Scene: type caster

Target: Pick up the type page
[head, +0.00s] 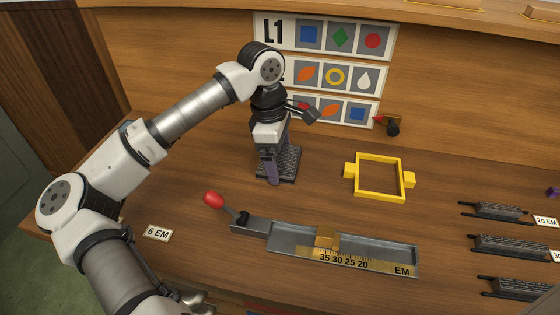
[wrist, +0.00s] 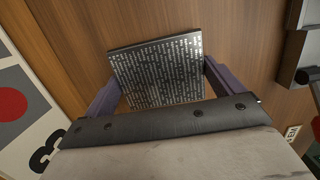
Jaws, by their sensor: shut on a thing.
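The type page is a dark grey slab with rows of raised letters. In the head view the type page (head: 291,164) is at or just above the wooden desk, below the sign board; I cannot tell if it touches the desk. My gripper (head: 272,170) points down and is shut on it, with purple fingers. In the wrist view the type page (wrist: 157,68) sits between the two fingers of my gripper (wrist: 160,80), one at its left edge and one at its right. The gripper body hides the near edge of the page.
A yellow square frame (head: 380,157) lies to the right. A grey composing tray (head: 285,240) with a red-knobbed lever (head: 213,200) and brass slider (head: 327,237) is in front. Dark type racks (head: 498,211) line the right. The sign board (head: 340,77) stands close behind my gripper.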

